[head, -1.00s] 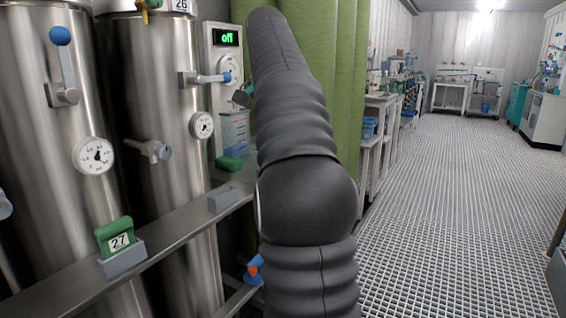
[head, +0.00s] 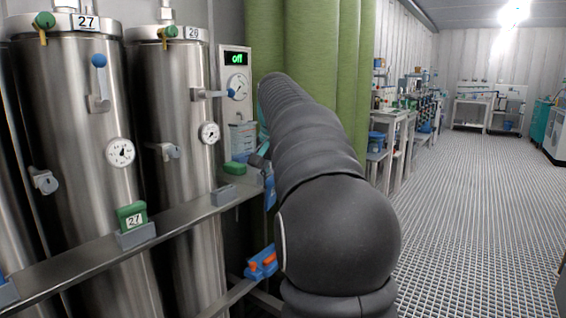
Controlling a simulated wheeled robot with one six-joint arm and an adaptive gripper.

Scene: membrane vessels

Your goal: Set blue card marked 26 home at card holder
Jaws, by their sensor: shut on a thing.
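My gripper (head: 260,156) shows only in part at the left edge of my arm, near the right end of the steel rail; the arm hides most of it. A blue piece, which looks like the blue card (head: 270,192), hangs just below it; its number cannot be read. Another grey holder (head: 136,237) carries a green card marked 27 (head: 132,216).
A green object (head: 235,168) lies behind the empty holder. A blue-orange valve (head: 262,263) sits low. Grid floor at right is clear.

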